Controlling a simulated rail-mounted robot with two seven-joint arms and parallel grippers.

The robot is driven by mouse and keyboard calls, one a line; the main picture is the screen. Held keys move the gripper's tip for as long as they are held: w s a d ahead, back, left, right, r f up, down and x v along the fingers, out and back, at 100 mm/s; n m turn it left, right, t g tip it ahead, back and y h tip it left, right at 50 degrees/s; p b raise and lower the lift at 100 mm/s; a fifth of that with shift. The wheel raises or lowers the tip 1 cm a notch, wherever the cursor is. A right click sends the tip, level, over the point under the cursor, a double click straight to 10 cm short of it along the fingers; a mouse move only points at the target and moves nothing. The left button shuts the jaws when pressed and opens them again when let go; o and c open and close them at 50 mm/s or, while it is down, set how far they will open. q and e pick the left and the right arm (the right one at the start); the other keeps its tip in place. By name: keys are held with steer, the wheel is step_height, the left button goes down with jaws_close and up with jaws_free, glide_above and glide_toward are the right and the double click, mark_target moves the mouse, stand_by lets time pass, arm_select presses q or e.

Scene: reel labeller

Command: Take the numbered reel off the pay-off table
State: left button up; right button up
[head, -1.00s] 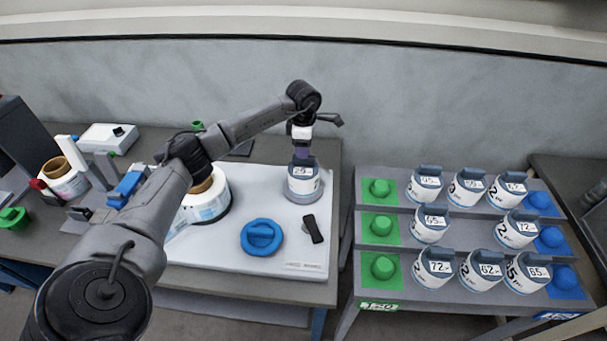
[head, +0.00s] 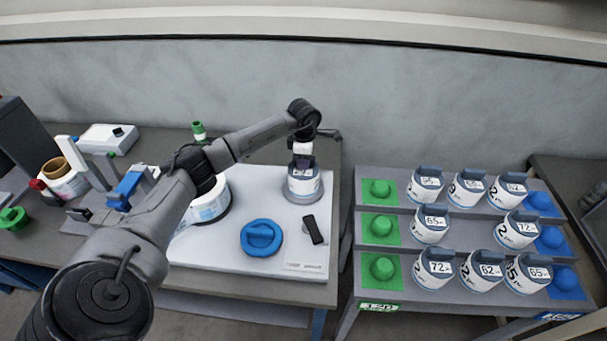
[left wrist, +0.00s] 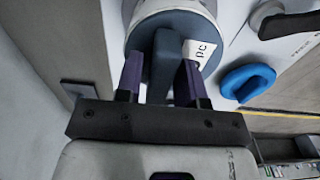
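The numbered reel (head: 304,188), white with a grey-blue top, stands upright on the white plate (head: 255,280) of the table in the head view. My left gripper (head: 302,166) points straight down onto its top. In the left wrist view, the reel (left wrist: 142,38) has a raised grey-blue grip block (left wrist: 166,62) between the two purple fingertips of my left gripper (left wrist: 160,80). A gap shows beside the left finger; the right finger is close to the block. The gripper hides most of the reel's number tag. My right gripper is not in view.
A blue knob (head: 262,238) and a black handle (head: 314,229) sit in front of the reel. A larger white roll (head: 212,205) stands left, partly behind my arm. A stepped rack (head: 455,215) with several numbered reels and green and blue pads stands to the right.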

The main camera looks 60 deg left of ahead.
arm_select(q)
jaws_close()
steer(key=shift+r, duration=0.2)
stand_by(0.3)
